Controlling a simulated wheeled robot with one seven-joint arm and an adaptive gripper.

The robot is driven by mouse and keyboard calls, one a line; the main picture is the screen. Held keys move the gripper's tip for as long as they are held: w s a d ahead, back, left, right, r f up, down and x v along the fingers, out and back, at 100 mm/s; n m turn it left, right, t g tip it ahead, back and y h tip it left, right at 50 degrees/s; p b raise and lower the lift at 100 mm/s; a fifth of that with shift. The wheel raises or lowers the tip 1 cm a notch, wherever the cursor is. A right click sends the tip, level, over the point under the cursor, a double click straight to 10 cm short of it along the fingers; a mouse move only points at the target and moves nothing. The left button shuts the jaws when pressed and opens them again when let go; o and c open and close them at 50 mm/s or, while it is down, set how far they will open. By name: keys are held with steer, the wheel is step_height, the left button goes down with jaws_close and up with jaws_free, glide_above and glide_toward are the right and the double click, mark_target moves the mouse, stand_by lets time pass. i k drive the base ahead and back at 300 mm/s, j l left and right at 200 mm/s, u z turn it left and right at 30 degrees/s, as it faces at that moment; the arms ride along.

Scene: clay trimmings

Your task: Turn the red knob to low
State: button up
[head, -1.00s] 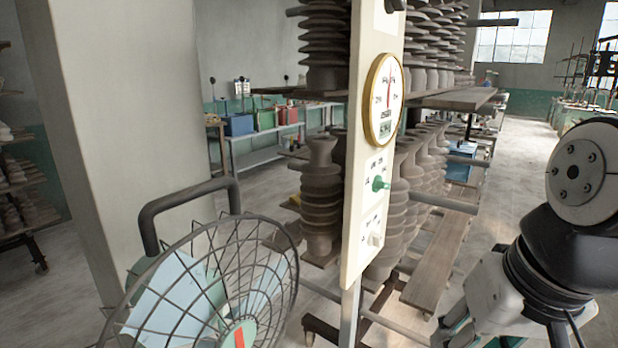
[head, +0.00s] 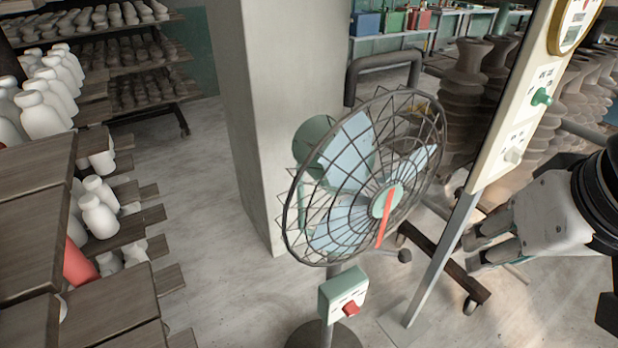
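The red knob (head: 350,308) is on a small pale green control box (head: 342,294) on the stand of a caged fan, low in the middle of the head view. The box face has small markings around the knob, too small to read. My gripper (head: 469,253) is to the right of and above the knob in the picture, well apart from it. Its two fingers point left with a gap between them, and nothing shows between them.
The fan (head: 365,185) with its wire cage stands above the box. A cream panel on a post (head: 510,110), with a green knob (head: 541,97) and a white knob (head: 513,155), stands between fan and gripper in the picture. Shelves of white bottles (head: 45,110) fill the left.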

mark_target(350, 308)
steer(key=u, duration=0.35)
steer(key=k+z, duration=0.2)
steer(key=k+l+z, duration=0.1)
steer(key=k+l, duration=0.8)
